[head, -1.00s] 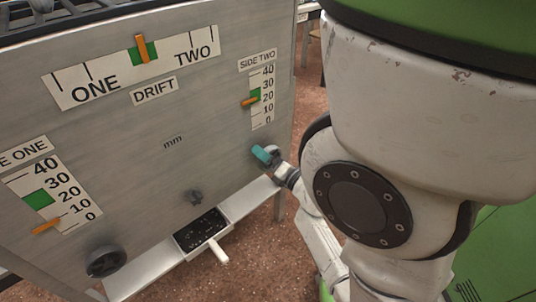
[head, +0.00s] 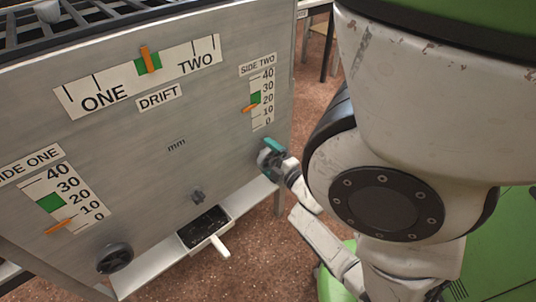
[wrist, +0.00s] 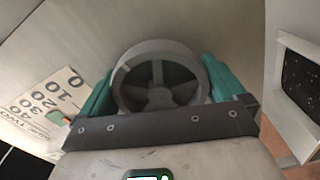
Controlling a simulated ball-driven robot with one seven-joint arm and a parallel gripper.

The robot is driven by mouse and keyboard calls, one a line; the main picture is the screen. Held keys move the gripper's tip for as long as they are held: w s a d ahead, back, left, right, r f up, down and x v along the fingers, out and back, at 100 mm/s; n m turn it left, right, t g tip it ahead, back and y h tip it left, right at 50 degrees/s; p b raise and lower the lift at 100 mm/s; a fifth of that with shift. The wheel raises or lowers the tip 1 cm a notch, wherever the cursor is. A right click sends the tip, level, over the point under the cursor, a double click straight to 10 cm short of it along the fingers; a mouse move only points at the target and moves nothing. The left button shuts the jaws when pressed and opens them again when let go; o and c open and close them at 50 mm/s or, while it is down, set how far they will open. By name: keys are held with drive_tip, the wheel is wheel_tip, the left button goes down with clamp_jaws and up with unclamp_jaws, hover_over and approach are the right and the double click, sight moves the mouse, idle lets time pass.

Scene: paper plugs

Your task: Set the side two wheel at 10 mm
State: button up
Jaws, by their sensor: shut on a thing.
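The side two wheel (wrist: 160,80) is a grey spoked handwheel low on the right of the panel. In the wrist view my gripper (wrist: 160,75) has its teal fingers shut on the wheel's rim, one on each side. In the head view my gripper (head: 271,150) is at the wheel, which it partly hides. The side two scale (head: 262,99) runs from 0 to 40, with a green band. Its orange pointer (head: 249,108) sits between 10 and 20, just at the band's lower edge. The scale also shows, upside down, in the wrist view (wrist: 52,105).
The side one scale (head: 65,188), its orange pointer (head: 58,226) and a black wheel (head: 115,258) are at the left. The drift scale (head: 110,91) is at the top, its pointer on green. A tray (head: 225,236) with a white handle and a small knob (head: 197,196) are below.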

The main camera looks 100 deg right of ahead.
drive_tip(key=m+p, duration=0.2)
drive_tip(key=m, duration=0.4)
drive_tip(key=shift+m, duration=0.3)
drive_tip(key=m+p, duration=0.1)
drive_tip(key=m, duration=0.5)
drive_tip(key=shift+f, duration=0.15)
drive_tip(key=o, duration=0.6)
drive_tip(key=shift+a, duration=0.1)
drive_tip(key=p+v, duration=0.1)
drive_tip(key=v, duration=0.9)
drive_tip(key=shift+s+a, duration=0.25)
drive_tip(key=shift+a, duration=0.05)
